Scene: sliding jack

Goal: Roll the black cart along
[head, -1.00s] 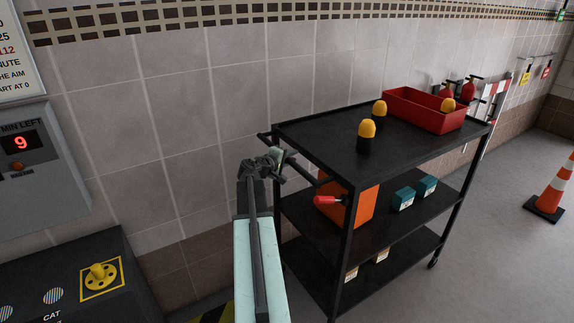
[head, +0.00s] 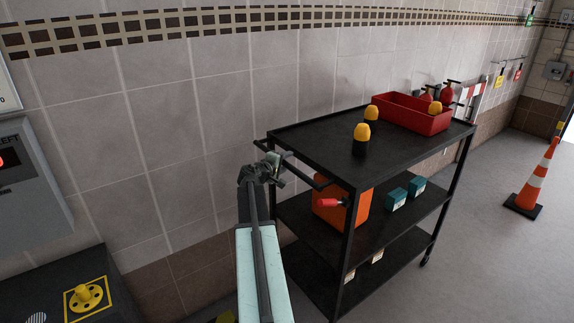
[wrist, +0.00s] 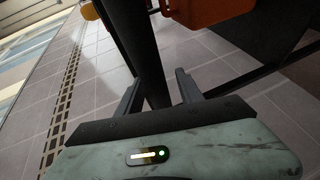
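The black cart (head: 310,135) has three levels and stands right of centre in the head view, along the tiled wall. Its push handle (head: 312,178) sticks out at the near left end. My gripper (head: 281,163) is at this handle, partway along it. In the wrist view a dark bar (wrist: 140,50) runs down between the two fingers of my gripper (wrist: 159,84).
A red bin (head: 410,115) and yellow-topped items (head: 361,140) are on the cart's top. An orange box (head: 355,208) and teal boxes (head: 396,199) are on its middle shelf. A traffic cone (head: 533,185) stands to the right. Floor between cart and cone is clear.

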